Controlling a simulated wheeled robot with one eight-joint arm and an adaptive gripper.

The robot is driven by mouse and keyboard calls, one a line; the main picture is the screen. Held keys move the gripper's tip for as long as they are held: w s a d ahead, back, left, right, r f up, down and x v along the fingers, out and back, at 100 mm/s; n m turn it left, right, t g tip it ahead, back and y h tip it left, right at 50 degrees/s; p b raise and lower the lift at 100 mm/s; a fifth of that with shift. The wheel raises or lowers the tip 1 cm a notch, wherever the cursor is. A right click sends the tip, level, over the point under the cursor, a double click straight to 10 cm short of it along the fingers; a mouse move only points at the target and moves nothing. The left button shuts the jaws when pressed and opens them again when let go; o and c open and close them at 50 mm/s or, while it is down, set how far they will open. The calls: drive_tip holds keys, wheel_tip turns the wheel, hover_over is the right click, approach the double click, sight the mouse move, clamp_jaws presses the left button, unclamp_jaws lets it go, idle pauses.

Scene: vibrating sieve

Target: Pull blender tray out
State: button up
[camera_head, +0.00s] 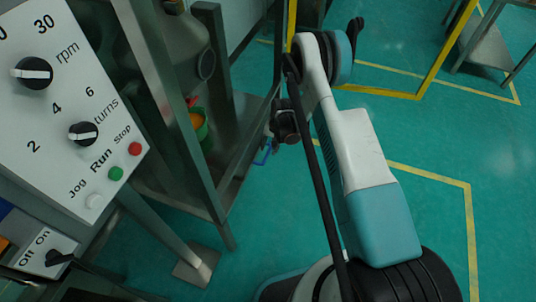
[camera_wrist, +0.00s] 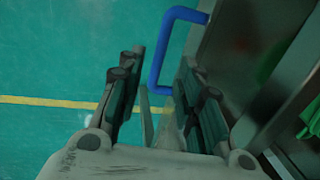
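A blue U-shaped handle (camera_wrist: 157,62) is in the wrist view, fixed to a grey metal face (camera_wrist: 225,50) on the right. I cannot tell how much of that face belongs to the blender tray. A small part of the blue handle (camera_head: 264,153) also shows in the head view, low beside the metal frame. My gripper (camera_wrist: 160,80) is open and empty in the wrist view. The handle's upright bar appears beyond the fingertips, in line with the gap between them. It looks apart from the fingers. The head view does not show the fingers clearly.
A control panel (camera_head: 75,115) with knobs and buttons is at left in the head view. Green material (camera_wrist: 311,122) shows at the wrist view's right edge. Teal floor lies open to the right.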

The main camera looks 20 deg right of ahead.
sight(267, 153)
drive_tip(key=shift+w+a+f+b, duration=0.15)
drive_tip(key=shift+f+b, duration=0.1)
drive_tip(key=shift+f, duration=0.65)
drive_tip(key=shift+w+a+f+b, duration=0.1)
drive_tip(key=shift+f+b, duration=0.2)
drive_tip(key=shift+f, duration=0.6)
drive_tip(key=shift+w+a+f+b, duration=0.15)
drive_tip(key=shift+f+b, duration=0.1)
drive_tip(key=shift+f, duration=0.65)
drive_tip(key=shift+s, duration=0.1)
drive_tip(key=shift+c, duration=0.5)
clamp_jaws()
